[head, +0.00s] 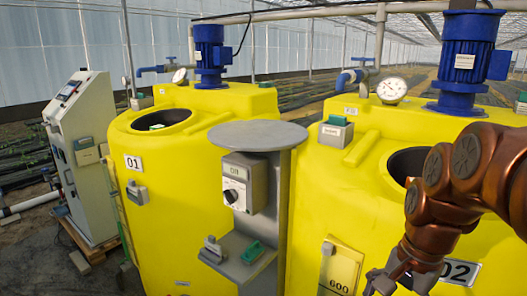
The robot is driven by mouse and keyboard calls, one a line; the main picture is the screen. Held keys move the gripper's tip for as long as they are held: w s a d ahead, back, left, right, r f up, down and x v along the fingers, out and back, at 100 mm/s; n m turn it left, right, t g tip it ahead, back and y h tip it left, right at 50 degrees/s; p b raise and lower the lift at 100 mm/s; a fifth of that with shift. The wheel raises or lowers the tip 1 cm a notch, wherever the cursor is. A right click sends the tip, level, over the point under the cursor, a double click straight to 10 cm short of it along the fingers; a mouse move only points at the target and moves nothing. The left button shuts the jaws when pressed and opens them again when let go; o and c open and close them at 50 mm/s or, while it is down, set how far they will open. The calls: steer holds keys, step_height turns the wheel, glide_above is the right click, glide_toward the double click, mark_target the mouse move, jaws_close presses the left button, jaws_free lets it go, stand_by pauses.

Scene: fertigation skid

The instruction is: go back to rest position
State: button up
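My copper-coloured arm reaches in from the right edge and bends down in front of the right yellow tank (325,200). My gripper (382,284) is at the bottom right, low in front of that tank, close to its "02" plate and to the right of a pale "600" plate (340,272). The gripper is small and partly cut by the lower picture edge. I cannot tell whether its fingers are open or shut, and I see no object held in it.
A left yellow tank (165,210) marked "01" stands beside it. Between the tanks is a grey post with a round top (258,135), a dial box (243,183) and a shelf (238,262) carrying small grey and green items. A control cabinet (85,155) stands far left.

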steer(key=s+a+f+n+g, duration=0.1)
steer(key=s+a+f+n, duration=0.1)
steer(key=s+f+n, duration=0.2)
steer(key=s+a+f+n+h, duration=0.1)
steer(key=s+f+n, duration=0.4)
steer(key=s, duration=0.5)
steer(key=shift+s+a+f+n+g, duration=0.15)
steer(key=shift+s+a+n+g, duration=0.25)
steer(key=shift+a+n, duration=0.55)
steer(key=shift+d, duration=0.1)
